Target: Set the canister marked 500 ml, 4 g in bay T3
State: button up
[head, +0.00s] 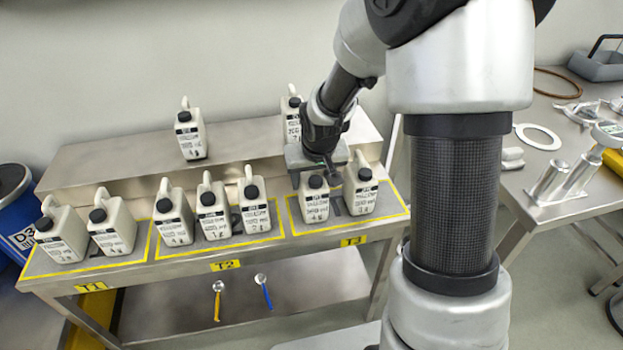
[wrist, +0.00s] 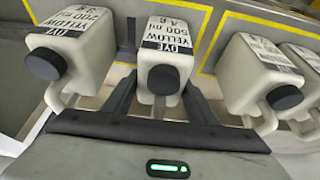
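The canister marked 500 ml, 4 g (head: 314,203) stands upright inside the yellow outline of bay T3 (head: 353,241), on its left side. In the wrist view the same canister (wrist: 172,32), labelled dye yellow with a black cap, is in the middle. My gripper (head: 324,174) is low behind its top. In the wrist view the fingers (wrist: 160,98) are spread on either side of the canister's handle, with gaps between. The fingertips are partly hidden by the canister. A canister marked 200 ml, 3 g (wrist: 85,42) stands beside it in T3, also in the head view (head: 361,192).
Bay T2 (head: 225,265) holds several similar canisters and T1 (head: 92,287) holds two. Two more, one at left (head: 190,133) and one beside my arm (head: 291,113), stand on the raised back shelf (head: 120,150). A blue drum (head: 12,215) is at far left.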

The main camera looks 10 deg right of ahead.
jog(key=shift+o, duration=1.3)
